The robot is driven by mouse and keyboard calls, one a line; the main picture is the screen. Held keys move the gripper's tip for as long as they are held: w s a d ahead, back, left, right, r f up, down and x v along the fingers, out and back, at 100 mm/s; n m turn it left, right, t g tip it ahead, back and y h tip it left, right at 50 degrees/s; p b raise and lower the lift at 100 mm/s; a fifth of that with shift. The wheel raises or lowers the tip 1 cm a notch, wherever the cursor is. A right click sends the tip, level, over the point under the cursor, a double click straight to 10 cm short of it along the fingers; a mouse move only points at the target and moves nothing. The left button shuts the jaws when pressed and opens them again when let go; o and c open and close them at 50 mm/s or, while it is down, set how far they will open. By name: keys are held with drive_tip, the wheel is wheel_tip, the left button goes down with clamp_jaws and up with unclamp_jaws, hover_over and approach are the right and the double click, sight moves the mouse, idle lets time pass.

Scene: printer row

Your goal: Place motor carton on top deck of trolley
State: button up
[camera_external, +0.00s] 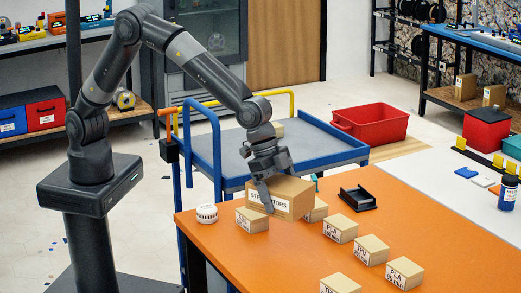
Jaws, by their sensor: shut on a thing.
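The motor carton (287,199) is a brown box with a printed label, partly hidden by my gripper. It is at the back left of the orange table (445,240), in front of the trolley. My gripper (265,192) points down and is shut on the carton at its left part. The carton overlaps smaller boxes in the picture; I cannot tell how far it is above the table. The blue trolley (325,150) stands behind the table, with a grey top deck and a blue rim. A small brown box (278,129) shows on the deck, partly hidden behind my arm.
Several small labelled boxes (340,228) stand on the table, one (252,220) beside the carton. A red bin (370,123) is on the floor behind the trolley. Much of the deck is clear.

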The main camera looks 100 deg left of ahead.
drive_tip(key=a+n, duration=0.1)
drive_tip(key=a, duration=0.5)
drive_tip(key=a+n, duration=0.1)
drive_tip(key=a, duration=0.5)
drive_tip(key=a+n+y, duration=0.1)
drive_tip(key=a, duration=0.5)
drive_tip(key=shift+w+a+f, duration=0.1)
drive_tip(key=shift+w+f, duration=0.15)
drive_tip(key=s+a+n+y, duration=0.15)
drive_tip(key=s+a, duration=0.25)
drive_tip(key=a, duration=0.6)
drive_tip(key=s+a+f+n, duration=0.1)
drive_tip(key=s+a+n, duration=0.25)
drive_tip(key=a, duration=0.65)
drive_tip(key=s+a+n+y, duration=0.1)
drive_tip(key=s+a, duration=0.4)
drive_tip(key=a, duration=0.5)
drive_tip(key=s+a+f+n+g+y, duration=0.1)
drive_tip(key=s+a+n, duration=0.3)
drive_tip(key=s+a, duration=0.95)
wheel_tip(320, 180, down, 10)
drive_tip(key=shift+s+r, duration=0.1)
drive_tip(key=o, duration=1.2)
drive_tip(key=shift+c, duration=0.2)
